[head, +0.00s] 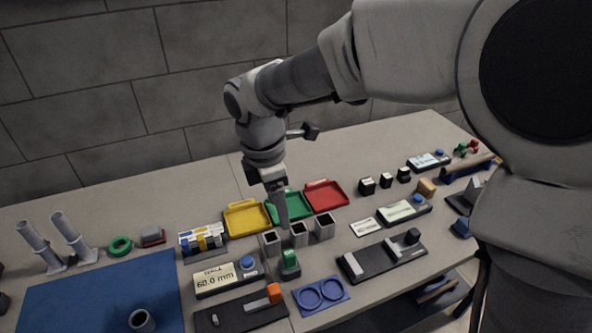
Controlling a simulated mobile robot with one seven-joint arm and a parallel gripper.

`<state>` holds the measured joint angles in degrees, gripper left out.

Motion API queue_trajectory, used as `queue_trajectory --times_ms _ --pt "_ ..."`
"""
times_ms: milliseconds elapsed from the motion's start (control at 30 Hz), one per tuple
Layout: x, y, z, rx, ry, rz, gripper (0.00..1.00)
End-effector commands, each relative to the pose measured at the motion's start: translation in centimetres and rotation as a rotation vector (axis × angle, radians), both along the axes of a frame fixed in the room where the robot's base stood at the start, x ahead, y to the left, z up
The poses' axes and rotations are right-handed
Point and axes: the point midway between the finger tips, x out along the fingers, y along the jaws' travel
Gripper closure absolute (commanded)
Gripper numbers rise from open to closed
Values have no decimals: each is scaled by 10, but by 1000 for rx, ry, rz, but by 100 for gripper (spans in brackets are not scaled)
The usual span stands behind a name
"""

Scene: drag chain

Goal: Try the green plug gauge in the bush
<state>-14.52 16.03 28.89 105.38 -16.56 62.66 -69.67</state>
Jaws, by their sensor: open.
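The bush appears to be the grey hollow cylinder (141,320) standing upright on the blue mat (75,290) at the lower left. Which thing is the green plug gauge is hard to tell. A green piece (290,257) sits on a small dark base in the middle front, and a small green object (460,149) lies at the far right beside red ones. My gripper (282,222) points down over the front of the green tray (290,204), behind the square grey cups. It is open and I see nothing in it. Its fingers overlap in this view.
Square grey cups (324,228) stand just in front of my gripper. Yellow (245,217) and red (326,195) trays flank the green one. Two tilted grey tubes (68,233) rise at the left near a green ring (120,246). The blue mat is mostly clear.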

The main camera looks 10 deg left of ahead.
Motion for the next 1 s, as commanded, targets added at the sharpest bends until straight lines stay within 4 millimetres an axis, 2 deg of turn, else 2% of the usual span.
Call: queue_trajectory --times_ms 167,333,1000 --pt "0 4 -4 -1 8 25 30" --pt "1 2 -22 -3 10 26 30" --pt "8 -11 -149 -2 11 25 30"
